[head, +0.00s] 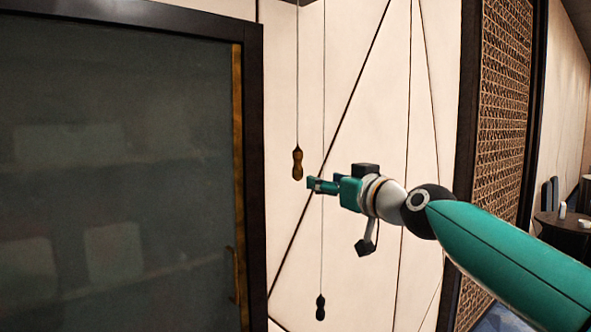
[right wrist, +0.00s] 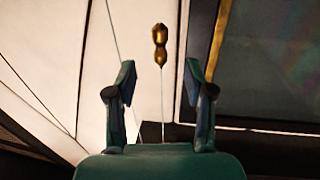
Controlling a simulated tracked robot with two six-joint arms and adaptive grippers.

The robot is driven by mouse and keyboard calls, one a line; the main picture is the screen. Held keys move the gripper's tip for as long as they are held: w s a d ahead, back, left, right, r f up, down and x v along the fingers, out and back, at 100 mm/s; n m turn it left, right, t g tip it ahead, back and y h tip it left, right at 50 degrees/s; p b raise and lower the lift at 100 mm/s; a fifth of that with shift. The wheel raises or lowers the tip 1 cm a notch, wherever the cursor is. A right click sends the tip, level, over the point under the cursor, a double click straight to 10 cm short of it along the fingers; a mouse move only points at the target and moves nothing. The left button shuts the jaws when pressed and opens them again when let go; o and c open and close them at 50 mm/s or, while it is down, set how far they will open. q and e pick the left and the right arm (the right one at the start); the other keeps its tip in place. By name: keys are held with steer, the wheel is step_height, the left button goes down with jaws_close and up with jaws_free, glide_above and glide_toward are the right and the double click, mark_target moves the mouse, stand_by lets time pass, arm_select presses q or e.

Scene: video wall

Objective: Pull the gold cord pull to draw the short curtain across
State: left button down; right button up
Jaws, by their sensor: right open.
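The gold cord pull (head: 297,163) hangs on a thin cord in front of the pale wall, right of the dark-framed cabinet. My right gripper (head: 312,185) is open and empty, with its tips just right of and slightly below the pull in the head view. In the right wrist view the pull (right wrist: 160,46) shows in the gap between the open fingers (right wrist: 161,75), apart from both; its cord runs down the picture there. I cannot make out the short curtain. My left gripper is not in view.
The glass-fronted cabinet (head: 120,150) with a gold strip (head: 237,130) stands left. A lattice panel (head: 503,90) and a table (head: 565,223) are right.

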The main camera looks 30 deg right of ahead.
mark_target(301, 174)
steer(key=w+p, duration=0.1)
steer(key=w, duration=0.3)
steer(key=w+p, duration=0.1)
steer(key=w, duration=0.3)
steer(key=w+d+p, duration=0.1)
steer(key=w+p, duration=0.1)
steer(key=w, duration=0.2)
jaws_close()
